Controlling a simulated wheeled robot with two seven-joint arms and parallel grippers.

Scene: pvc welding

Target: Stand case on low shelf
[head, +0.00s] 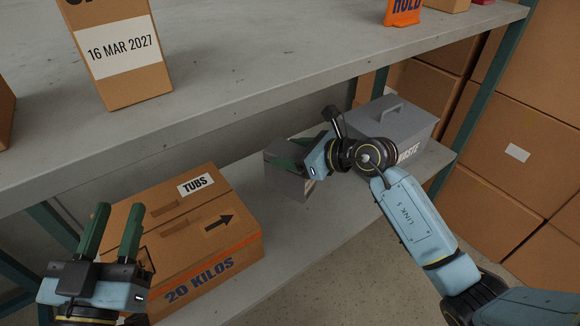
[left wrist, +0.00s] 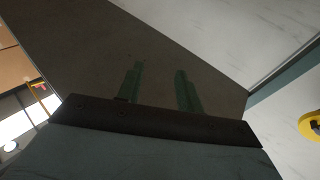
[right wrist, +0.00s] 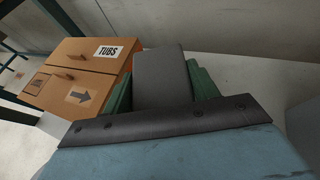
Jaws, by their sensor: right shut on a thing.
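The grey case (head: 292,184) is on or just above the low shelf (head: 285,250), between the TUBS carton and a grey box. In the right wrist view the case (right wrist: 162,80) is a dark grey block between the green fingers (right wrist: 162,88). Its underside is hidden, so I cannot tell whether it touches the shelf. My left gripper (head: 110,232) is open and empty in front of the TUBS carton. The left wrist view shows its fingers (left wrist: 160,90) apart with nothing between them.
The TUBS carton (head: 185,240) stands on the low shelf to the left. A grey lidded box with a handle (head: 405,122) stands to the right.

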